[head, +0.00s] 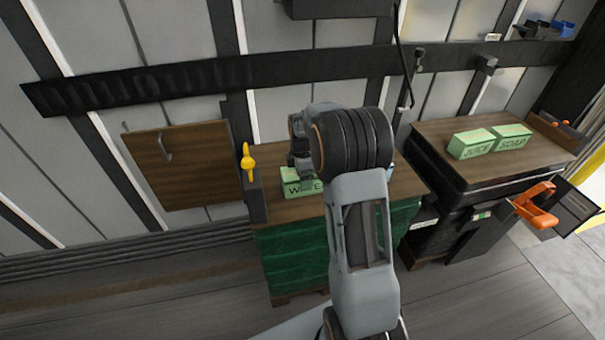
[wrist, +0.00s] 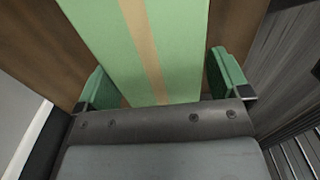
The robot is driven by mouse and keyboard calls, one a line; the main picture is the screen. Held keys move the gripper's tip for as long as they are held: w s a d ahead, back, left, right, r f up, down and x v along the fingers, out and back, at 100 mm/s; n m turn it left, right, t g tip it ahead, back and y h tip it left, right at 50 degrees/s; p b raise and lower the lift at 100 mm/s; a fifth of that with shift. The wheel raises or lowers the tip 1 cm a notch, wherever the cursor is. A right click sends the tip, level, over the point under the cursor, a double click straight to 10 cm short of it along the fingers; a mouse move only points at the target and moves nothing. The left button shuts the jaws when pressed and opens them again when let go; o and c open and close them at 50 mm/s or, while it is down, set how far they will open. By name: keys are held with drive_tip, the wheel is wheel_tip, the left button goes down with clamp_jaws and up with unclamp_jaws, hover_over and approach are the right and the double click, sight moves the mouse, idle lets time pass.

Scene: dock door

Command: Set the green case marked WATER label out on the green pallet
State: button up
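The green case (head: 290,183) sits on the wooden top (head: 288,212) of the green-wrapped pallet (head: 292,258). Its visible letters begin with W; my arm hides the rest. My gripper (head: 303,172) is over the case in the head view, its fingers mostly hidden. In the wrist view the case (wrist: 150,40) shows a tan tape stripe and lies between the two green-padded fingers of my gripper (wrist: 160,85). The fingers are spread wider than the case, with brown surface visible in a narrow gap on each side. The gripper looks open.
Two more green cases, JUICE (head: 471,144) and SOAP (head: 511,136), sit on the black-wrapped pallet (head: 455,193) at right. A yellow handle (head: 247,162) stands at the pallet's left. An orange handle (head: 537,203) is at front right.

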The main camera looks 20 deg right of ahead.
drive_tip(key=shift+o, duration=0.4)
wheel_tip(320, 180, up, 12)
drive_tip(key=p, duration=0.2)
drive_tip(key=s+a+m+t, duration=0.1)
drive_tip(key=s+a+m, duration=0.4)
drive_tip(key=s+m, duration=0.3)
drive_tip(key=s+a+m+t, duration=0.2)
drive_tip(key=s+a+m, duration=0.3)
drive_tip(key=s, duration=0.8)
drive_tip(key=m, duration=0.3)
drive_tip(key=shift+s+a+f, duration=0.3)
drive_tip(key=shift+s, duration=0.1)
